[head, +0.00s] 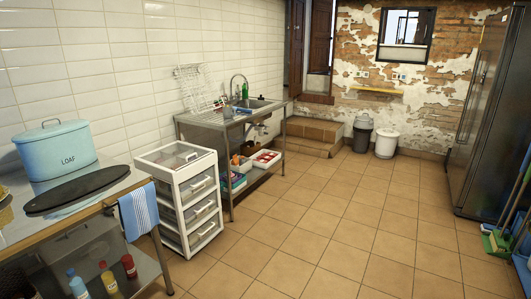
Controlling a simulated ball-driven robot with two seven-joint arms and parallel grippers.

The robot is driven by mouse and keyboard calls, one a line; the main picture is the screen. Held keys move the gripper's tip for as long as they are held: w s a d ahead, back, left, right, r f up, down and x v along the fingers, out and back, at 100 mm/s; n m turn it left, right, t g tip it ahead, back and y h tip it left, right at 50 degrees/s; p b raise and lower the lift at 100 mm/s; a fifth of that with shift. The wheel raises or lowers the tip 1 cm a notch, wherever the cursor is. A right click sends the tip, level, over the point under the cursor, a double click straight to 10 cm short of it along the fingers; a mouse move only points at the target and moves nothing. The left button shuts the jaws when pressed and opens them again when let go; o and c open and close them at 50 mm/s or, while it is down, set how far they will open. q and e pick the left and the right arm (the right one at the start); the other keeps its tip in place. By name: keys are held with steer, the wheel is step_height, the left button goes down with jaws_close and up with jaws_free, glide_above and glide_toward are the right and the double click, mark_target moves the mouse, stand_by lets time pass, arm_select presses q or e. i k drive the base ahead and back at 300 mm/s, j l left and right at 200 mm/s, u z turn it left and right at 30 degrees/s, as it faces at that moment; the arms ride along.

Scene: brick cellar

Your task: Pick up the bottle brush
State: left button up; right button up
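I cannot make out a bottle brush for certain. A steel sink unit (205,119) stands against the tiled wall, with a wire dish rack (199,95) on its drainer. A small blue item (227,112) and a green bottle (245,91) are by the basin (256,103), too small to tell in detail. Boxes with small coloured items sit on the unit's lower shelf. Neither of my grippers is in view.
A white drawer cart (190,221) stands between the sink and the near table, which holds a blue loaf bin (57,155) and a dark board (80,190). Two bins (386,143) and a step (313,130) are at the back. A fridge (490,110) is right. The middle floor is clear.

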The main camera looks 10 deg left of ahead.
mark_target(240, 110)
steer(key=i+j+u, duration=0.3)
steer(key=i, duration=0.75)
steer(key=i+j+u, duration=0.1)
steer(key=i+u, duration=0.2)
steer(key=i, duration=0.75)
steer(key=i+z, duration=0.15)
steer(key=i, duration=0.35)
steer(key=i+j+z, duration=0.15)
steer(key=i, duration=0.3)
steer(key=i+j+z, duration=0.15)
steer(key=i, duration=0.3)
steer(key=i+l+z, duration=0.1)
steer(key=i+l, duration=0.25)
steer(key=i, duration=0.1)
